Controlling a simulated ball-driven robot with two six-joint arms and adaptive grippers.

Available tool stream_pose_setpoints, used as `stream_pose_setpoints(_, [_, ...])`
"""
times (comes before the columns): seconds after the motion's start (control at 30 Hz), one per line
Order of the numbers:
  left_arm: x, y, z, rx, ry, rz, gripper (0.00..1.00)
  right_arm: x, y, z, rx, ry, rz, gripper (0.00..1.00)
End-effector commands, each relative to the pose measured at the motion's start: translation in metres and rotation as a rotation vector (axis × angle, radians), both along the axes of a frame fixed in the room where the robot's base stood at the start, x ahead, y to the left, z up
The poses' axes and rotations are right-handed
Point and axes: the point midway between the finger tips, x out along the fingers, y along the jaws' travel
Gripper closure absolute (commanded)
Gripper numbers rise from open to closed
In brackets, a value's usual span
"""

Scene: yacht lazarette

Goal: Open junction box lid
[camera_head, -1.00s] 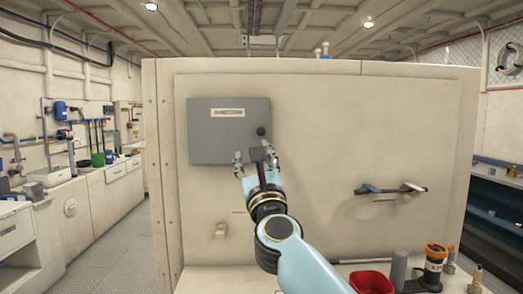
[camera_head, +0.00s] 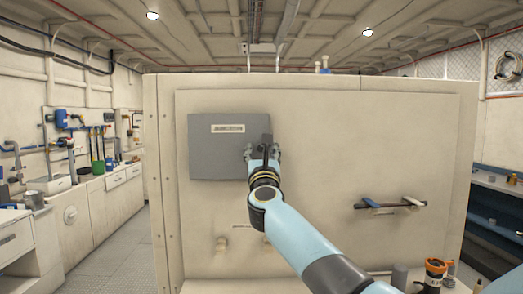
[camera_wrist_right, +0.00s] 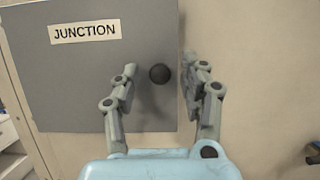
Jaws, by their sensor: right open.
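The junction box lid (camera_head: 215,155) is a flat grey panel on the beige wall panel and looks closed. It carries a label that reads "JUNCTION" (camera_wrist_right: 86,31) in the right wrist view. A round black knob (camera_wrist_right: 159,74) sits near the lid's right edge. My right gripper (camera_wrist_right: 162,75) is open, with one finger on each side of the knob and gaps visible on both sides. My left gripper is not in view.
A bar with blue and white items (camera_head: 390,203) sticks out from the wall panel at the right. An orange-and-black container (camera_head: 435,270) stands below it. A small beige peg (camera_head: 221,244) is under the lid. The wall between is mostly bare.

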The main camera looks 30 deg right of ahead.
Motion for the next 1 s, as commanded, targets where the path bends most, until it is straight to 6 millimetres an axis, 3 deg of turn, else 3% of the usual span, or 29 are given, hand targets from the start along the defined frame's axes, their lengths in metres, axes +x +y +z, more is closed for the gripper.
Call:
stream_pose_setpoints(0.17, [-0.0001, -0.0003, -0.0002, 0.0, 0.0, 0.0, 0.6, 0.0, 0.0001, -0.0003, 0.0, 0.0, 0.0, 0.56])
stream_pose_setpoints(0.5, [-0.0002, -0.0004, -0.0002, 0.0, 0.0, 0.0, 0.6, -0.0003, 0.0003, -0.0004, -0.001, 0.0, 0.0, 0.99])
stream_pose_setpoints(1.0, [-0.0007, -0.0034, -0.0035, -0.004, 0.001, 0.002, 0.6, 0.0004, 0.0007, -0.0013, 0.0, 0.0, -0.008, 1.0])
